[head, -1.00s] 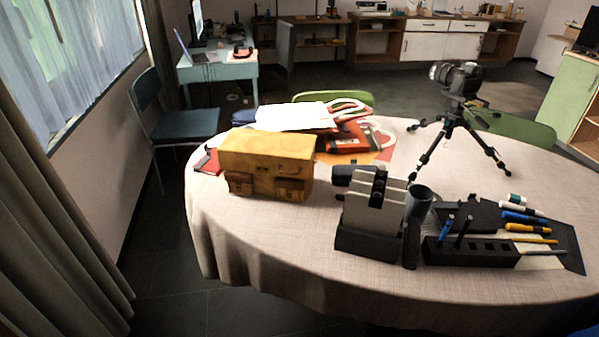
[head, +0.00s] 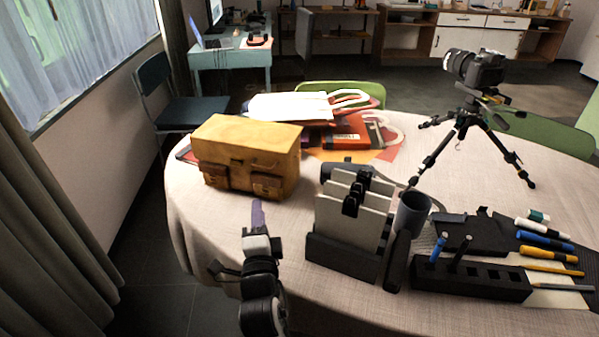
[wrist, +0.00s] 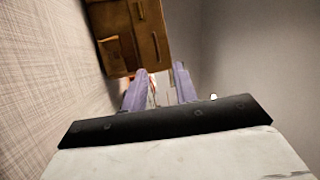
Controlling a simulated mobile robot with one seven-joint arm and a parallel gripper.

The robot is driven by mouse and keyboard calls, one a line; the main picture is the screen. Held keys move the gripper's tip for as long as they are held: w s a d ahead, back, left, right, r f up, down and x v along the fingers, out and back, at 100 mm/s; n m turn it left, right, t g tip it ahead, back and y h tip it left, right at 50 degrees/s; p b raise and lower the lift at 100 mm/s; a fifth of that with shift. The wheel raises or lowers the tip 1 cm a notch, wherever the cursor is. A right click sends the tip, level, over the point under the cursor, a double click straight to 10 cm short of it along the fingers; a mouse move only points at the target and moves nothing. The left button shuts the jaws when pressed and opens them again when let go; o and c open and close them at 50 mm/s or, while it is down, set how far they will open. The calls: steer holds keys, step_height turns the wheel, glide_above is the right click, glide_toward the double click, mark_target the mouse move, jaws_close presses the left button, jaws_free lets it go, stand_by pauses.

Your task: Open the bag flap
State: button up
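The bag is a tan-yellow leather box-shaped bag (head: 240,150) standing upright on the left part of the table. Its flap (head: 247,132) lies over the top and down the front, closed. Two buckled pockets (head: 232,180) show low on the front. My gripper (head: 257,212) is in front of the bag, at the table's near left edge, apart from it. In the wrist view the bag (wrist: 128,35) appears sideways at the top, just beyond the fingertips. The two purple fingers (wrist: 158,75) stand apart with nothing held between them.
A black and grey desk organizer (head: 345,225) and a dark cup (head: 411,212) stand right of my gripper. Papers and an orange-red book (head: 350,135) lie behind the bag. A camera on a tripod (head: 470,120) stands at the right. Bare tablecloth lies left of the organizer.

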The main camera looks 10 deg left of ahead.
mark_target(262, 168)
steer(key=p+x, duration=0.1)
steer(key=x, duration=0.3)
steer(key=p+x, duration=0.1)
steer(key=x, duration=0.3)
steer(key=p+x, duration=0.2)
steer(key=x, duration=0.2)
steer(key=shift+w+d+f, duration=0.25)
steer(key=shift+w+d, duration=0.05)
steer(key=shift+w, duration=0.05)
steer(key=shift+w+a, duration=0.2)
steer(key=shift+w, duration=0.45)
steer(key=shift+c, duration=0.4)
jaws_close()
